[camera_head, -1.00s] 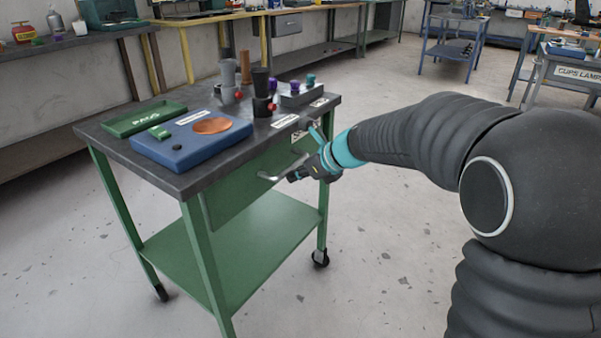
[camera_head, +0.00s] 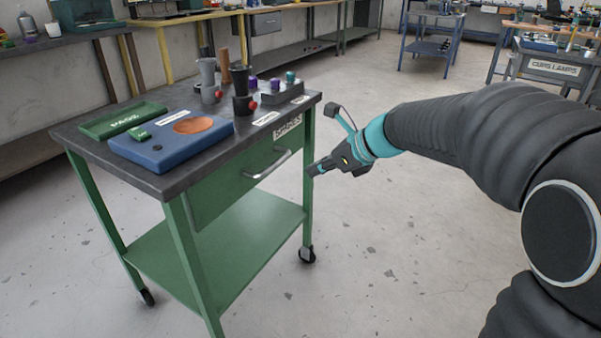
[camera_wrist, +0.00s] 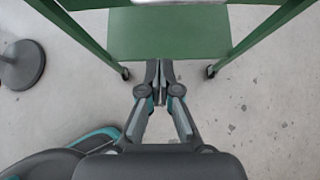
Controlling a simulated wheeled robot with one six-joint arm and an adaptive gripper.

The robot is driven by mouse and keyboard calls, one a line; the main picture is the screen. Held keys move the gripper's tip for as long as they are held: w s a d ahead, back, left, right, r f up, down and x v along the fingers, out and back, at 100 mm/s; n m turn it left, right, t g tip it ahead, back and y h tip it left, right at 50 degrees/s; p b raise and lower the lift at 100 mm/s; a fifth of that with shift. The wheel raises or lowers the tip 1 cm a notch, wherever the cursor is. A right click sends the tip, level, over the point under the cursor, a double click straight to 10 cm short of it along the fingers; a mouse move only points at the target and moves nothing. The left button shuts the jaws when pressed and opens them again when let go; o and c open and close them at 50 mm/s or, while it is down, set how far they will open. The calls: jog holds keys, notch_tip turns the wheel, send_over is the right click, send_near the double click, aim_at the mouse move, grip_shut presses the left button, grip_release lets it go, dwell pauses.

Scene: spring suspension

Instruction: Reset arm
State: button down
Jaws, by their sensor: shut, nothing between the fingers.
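My gripper (camera_head: 316,169) is at the end of my dark arm with a teal wrist band, in the head view. It is in the air just right of the green workbench's front leg and drawer handle (camera_head: 266,165), apart from both. In the wrist view my gripper (camera_wrist: 159,66) has its fingers together with nothing between them. The drawer (camera_head: 240,175) under the grey tabletop looks closed. The workbench's lower green shelf (camera_wrist: 170,32) shows beyond the fingertips in the wrist view.
On the tabletop (camera_head: 180,180) are a blue block (camera_head: 165,155) with a copper disc, a green tray (camera_head: 120,118), dark cylinders and a grey holder (camera_head: 282,94) with coloured knobs. Open floor (camera_head: 380,240) lies right of the bench. Other benches stand behind.

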jog(key=s+d+f+n+g+h, duration=0.1)
jog(key=s+d+f+n+h, duration=0.2)
jog(key=s+n, duration=0.4)
jog(key=s+d+f+n+g+h, duration=0.1)
jog(key=s+d+f+n+h, duration=0.15)
jog(key=s+d+n, duration=0.4)
jog(key=s+d+r+n+t+h, duration=0.1)
jog(key=s+d+n+t+h, duration=0.2)
jog(key=s+n, duration=0.7)
jog(key=shift+s+d, duration=1.4)
jog(key=shift+s, duration=0.55)
